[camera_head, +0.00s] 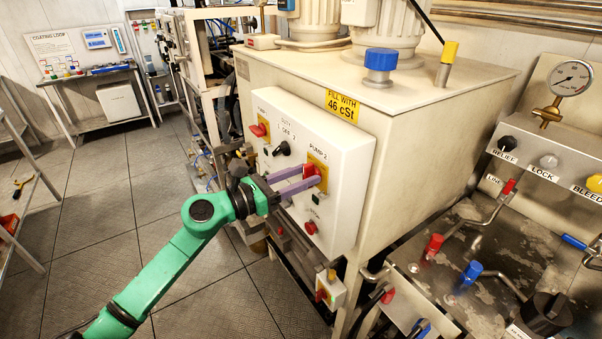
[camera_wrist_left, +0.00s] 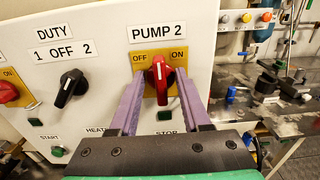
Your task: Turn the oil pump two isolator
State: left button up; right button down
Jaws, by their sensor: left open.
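The oil pump two isolator is a red rotary handle (camera_wrist_left: 160,82) on a yellow plate under the "PUMP 2" label. In the left wrist view it stands about upright, its tip between the words OFF and ON. In the head view the handle (camera_head: 308,170) is partly hidden by my fingers. My left gripper (camera_head: 306,179) is open, its purple fingers reaching to the panel. In the left wrist view the fingers stand one on each side of the handle, with visible gaps. I cannot tell whether either finger touches it. My right gripper is not in view.
The white panel (camera_head: 347,190) also carries a black duty selector (camera_wrist_left: 70,88), a red pump 1 isolator (camera_head: 259,130) and push buttons below. A small red-and-yellow switch box (camera_head: 330,290) hangs underneath. A steel bench (camera_head: 520,250) with valves stands at right.

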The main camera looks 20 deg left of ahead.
pick_arm(q)
grip_shut()
jog(key=shift+n, duration=0.5)
jog(key=n+p, duration=0.1)
jog(key=n, duration=0.1)
jog(key=shift+a+n, duration=0.1)
jog(key=shift+n, duration=0.3)
jog(key=n+p, duration=0.1)
jog(key=n, duration=0.2)
jog(key=n+p, duration=0.2)
jog(key=n, duration=0.2)
jog(key=n+p, duration=0.1)
jog(key=n, duration=0.2)
jog(key=shift+w+a+f+n, duration=0.15)
jog(key=shift+w+a+n, duration=0.1)
jog(key=shift+n, duration=0.15)
jog(key=shift+f+n+p, duration=0.25)
jog(key=shift+n+p, duration=0.65)
jog(key=shift+n, duration=0.7)
